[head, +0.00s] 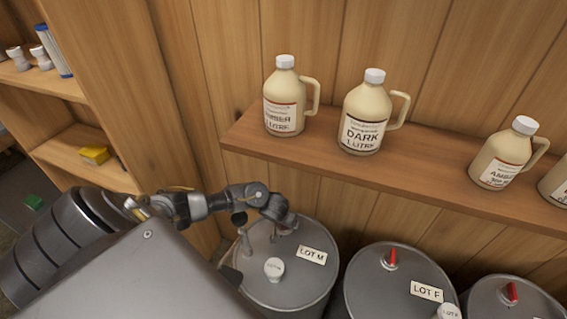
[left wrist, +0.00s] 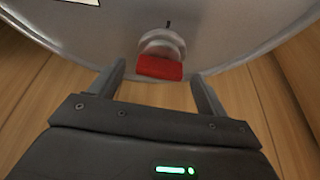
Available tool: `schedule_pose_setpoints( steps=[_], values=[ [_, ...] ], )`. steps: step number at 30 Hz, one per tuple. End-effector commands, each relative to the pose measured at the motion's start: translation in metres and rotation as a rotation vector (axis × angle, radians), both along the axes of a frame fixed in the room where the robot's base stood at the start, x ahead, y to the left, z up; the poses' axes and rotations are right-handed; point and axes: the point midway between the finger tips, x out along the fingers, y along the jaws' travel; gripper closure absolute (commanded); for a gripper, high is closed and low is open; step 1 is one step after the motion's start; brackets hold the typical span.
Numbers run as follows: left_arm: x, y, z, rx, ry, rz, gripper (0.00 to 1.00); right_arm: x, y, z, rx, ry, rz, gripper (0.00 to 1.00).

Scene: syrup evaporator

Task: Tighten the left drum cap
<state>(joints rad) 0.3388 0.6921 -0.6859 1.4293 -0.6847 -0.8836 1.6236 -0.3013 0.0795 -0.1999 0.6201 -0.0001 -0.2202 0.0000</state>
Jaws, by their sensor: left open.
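The left drum (head: 300,283) is grey metal with a LOT M label (head: 312,256) on its lid. In the left wrist view its cap (left wrist: 160,67) has a red grip bar on a round metal base, with a short dark mark (left wrist: 168,24) on the lid just beyond. My left gripper (head: 284,226) is over the lid's far part and hides this cap in the head view. In the left wrist view my left gripper (left wrist: 159,75) is open. Its fingers are on either side of the red bar, with gaps showing; they hold nothing. My right gripper is not in view.
The LOT F drum (head: 385,285) and another drum (head: 495,300), both with red-topped caps, stand to the right. A shelf (head: 400,176) with jugs runs above.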

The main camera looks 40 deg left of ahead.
Motion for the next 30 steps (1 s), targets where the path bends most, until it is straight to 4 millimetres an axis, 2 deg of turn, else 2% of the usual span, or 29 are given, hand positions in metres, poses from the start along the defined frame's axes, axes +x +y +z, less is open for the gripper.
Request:
schedule_pose_setpoints(
  steps=[4,13,23,30],
  values=[
    [0.004,0.0008,-0.0084,-0.001,-0.001,0.0,0.24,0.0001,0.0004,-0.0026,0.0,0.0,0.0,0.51],
    [0.0044,0.001,-0.0094,0.0,-0.001,0.0,0.25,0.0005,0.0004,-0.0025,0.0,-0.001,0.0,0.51],
    [0.0041,0.0012,-0.0094,0.0,-0.001,0.001,0.68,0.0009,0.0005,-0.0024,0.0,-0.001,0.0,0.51],
    [0.0037,0.003,-0.009,0.002,0.0,-0.018,0.68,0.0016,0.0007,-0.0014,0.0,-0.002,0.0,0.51]
  ],
)
